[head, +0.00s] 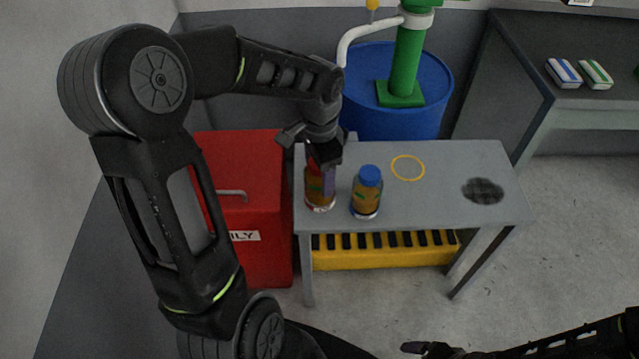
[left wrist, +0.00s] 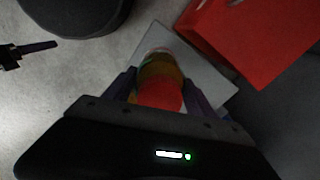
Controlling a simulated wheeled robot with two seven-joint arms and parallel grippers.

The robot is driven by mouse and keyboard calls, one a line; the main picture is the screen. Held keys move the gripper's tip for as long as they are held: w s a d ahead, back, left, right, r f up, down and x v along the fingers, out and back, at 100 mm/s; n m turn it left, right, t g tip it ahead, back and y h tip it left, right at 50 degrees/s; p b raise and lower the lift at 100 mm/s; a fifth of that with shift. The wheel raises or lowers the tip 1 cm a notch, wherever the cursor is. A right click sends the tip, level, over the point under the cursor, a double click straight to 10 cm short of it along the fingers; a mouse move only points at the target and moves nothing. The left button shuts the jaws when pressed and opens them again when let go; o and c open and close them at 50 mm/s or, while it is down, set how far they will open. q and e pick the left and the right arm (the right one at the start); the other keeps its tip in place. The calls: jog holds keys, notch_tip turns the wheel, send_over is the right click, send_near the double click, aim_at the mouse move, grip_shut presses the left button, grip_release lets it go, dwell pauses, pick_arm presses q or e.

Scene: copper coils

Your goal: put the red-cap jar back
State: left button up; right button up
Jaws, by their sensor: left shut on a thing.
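The red-cap jar (head: 319,193) is at the left end of the grey table, upright, with an amber body and a green mark. My left gripper (head: 322,165) is shut on it from above and hides most of its cap. In the left wrist view the jar's red cap (left wrist: 158,95) lies between the two fingers (left wrist: 160,92). I cannot tell whether the jar's base touches the table. A blue-cap jar (head: 367,193) stands just right of it, apart. My right gripper (head: 430,348) is at the bottom edge, its jaws unclear.
The grey table (head: 440,205) has a yellow ring mark (head: 408,168) and a dark round patch (head: 483,191). A red box (head: 262,190) stands left of the table. A blue drum (head: 385,70) with a green pump is behind. The table's middle is clear.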

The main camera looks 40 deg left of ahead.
pick_arm(q)
jog(key=shift+f, duration=1.8)
jog(key=shift+f+b, duration=0.15)
jog(key=shift+b, duration=0.2)
jog(key=o, duration=1.7)
jog(key=shift+r, duration=0.25)
notch_tip(320, 180, up, 12)
jog(key=shift+f+p, duration=0.1)
jog(key=shift+p, duration=0.75)
